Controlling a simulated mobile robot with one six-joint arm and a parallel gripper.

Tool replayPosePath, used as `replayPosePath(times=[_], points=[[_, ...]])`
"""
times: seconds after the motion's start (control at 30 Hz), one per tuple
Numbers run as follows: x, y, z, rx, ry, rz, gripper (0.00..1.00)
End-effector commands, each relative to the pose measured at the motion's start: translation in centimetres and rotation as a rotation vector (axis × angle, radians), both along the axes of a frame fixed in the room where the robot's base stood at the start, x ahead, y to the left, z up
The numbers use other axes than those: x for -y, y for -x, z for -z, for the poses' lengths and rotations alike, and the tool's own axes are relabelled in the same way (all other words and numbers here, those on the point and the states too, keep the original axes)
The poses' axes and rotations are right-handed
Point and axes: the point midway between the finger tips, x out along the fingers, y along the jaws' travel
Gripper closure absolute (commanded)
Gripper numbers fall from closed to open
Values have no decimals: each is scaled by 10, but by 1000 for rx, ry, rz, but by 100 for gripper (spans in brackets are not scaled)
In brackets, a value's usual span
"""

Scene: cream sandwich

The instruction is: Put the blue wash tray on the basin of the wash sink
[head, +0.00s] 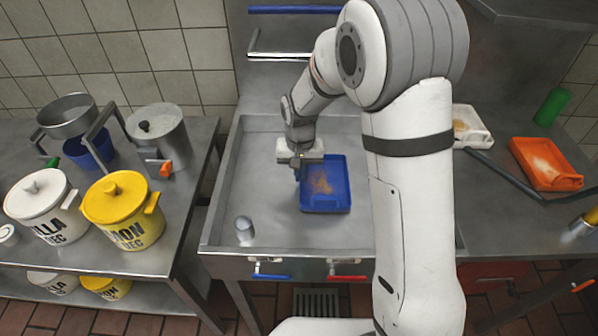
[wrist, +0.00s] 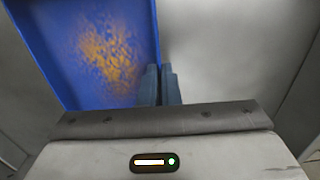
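The blue wash tray (head: 340,203) is a shallow rectangle with an orange-brown stain on its floor. In the head view it is inside the basin of the wash sink (head: 262,190), right of the basin's middle, and looks level. I cannot tell whether its underside touches the basin floor. My gripper (head: 298,174) points down at the tray's left edge. In the wrist view the tray (wrist: 45,45) fills the upper left. My gripper's fingers (wrist: 162,85) are close together, one on each side of the tray's rim, and look shut on it.
A small grey cylinder (head: 244,229) stands at the basin's front left. A yellow pot (head: 125,212), a white pot (head: 43,205) and a steel pot (head: 160,135) stand on the left table. A white tray (head: 470,128) and an orange tray (head: 545,165) lie on the right counter.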

Motion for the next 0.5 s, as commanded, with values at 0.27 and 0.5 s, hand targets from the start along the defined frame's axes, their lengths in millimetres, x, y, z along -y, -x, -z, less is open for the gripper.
replayPosePath(times=[0.27, 0.5], points=[[0, 0, 3, 0, 0, 1, 88], [1, 0, 3, -1, 0, 1, 75]])
